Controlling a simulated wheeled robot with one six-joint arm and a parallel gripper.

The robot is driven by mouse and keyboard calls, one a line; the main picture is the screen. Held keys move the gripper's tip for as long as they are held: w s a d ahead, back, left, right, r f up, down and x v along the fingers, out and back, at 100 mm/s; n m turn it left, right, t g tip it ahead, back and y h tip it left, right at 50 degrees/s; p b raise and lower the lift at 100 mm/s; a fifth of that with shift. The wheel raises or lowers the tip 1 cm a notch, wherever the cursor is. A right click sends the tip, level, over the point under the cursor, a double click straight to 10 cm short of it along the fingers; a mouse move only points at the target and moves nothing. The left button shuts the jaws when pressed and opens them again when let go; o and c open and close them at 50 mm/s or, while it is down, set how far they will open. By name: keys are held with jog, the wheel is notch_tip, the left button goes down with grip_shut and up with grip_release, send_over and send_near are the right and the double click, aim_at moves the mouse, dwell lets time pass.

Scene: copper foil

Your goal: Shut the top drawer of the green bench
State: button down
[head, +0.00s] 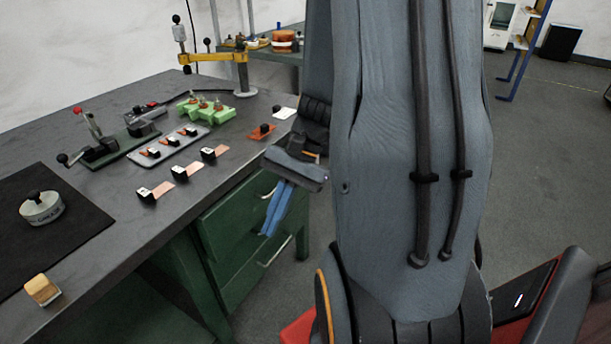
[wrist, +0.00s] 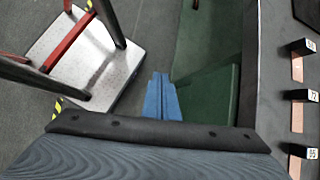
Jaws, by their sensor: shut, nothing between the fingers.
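The green bench (head: 189,270) stands at left in the head view, with stacked green drawers under its dark top. The top drawer (head: 226,222) has a pale bar handle (head: 269,191), partly behind my gripper. Whether it stands out from the bench front is hard to tell. A lower drawer handle (head: 275,252) shows below. My gripper (head: 270,232) points down in front of the drawers, its blue fingers together and empty. In the wrist view the fingers (wrist: 160,78) show left of the green drawer fronts (wrist: 207,35); I cannot tell whether they touch.
The bench top (head: 110,245) carries small black blocks with copper strips, a tray (head: 168,145), a green fixture (head: 207,110) and a dark mat (head: 45,225). A platform with red and dark bars (wrist: 90,60) stands on the floor left of the fingers in the wrist view.

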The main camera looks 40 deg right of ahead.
jog(key=w+d+f+m+t+y+b, duration=0.2)
jog(key=w+d+f+m+t+b, duration=0.15)
jog(key=d+m, duration=0.2)
jog(key=w+d+f+m+t+y+b, duration=0.2)
jog(key=w+d+m+t+b, duration=0.2)
jog(key=d+m, duration=0.15)
jog(key=d+f+m+t+h+b, duration=0.3)
jog(key=d+m+t+h+b, duration=0.45)
jog(key=d, duration=1.25)
jog(key=w+a+t+y, duration=0.2)
jog(key=w+a+t, duration=0.1)
jog(key=w, duration=0.9)
jog(key=shift+a+m, duration=0.35)
jog(key=shift+a, duration=0.55)
jog(key=shift+w+r+y, duration=0.1)
jog(key=shift+y, duration=0.15)
